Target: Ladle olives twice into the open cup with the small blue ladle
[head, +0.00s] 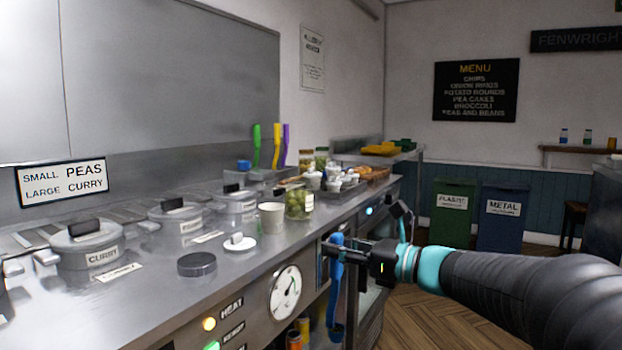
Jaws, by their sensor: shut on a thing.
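My gripper (343,250) reaches in from the right, in front of the range. It is shut on a blue handled tool (335,292), apparently the small blue ladle, which hangs upright at the range front, below counter height. A pale open cup (271,218) stands upright on the steel counter, up and left of my gripper. A glass jar of green olives (298,204) with a label stands just right of the cup. What is in the cup is hidden.
A white lid (239,242) and a dark round lid (197,264) lie on the counter (150,290) before the cup. Lidded pots, one a curry pot (86,246), stand left. Small white tubs (333,182) and upright coloured handles (276,146) are behind. Bins (453,212) stand farther back.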

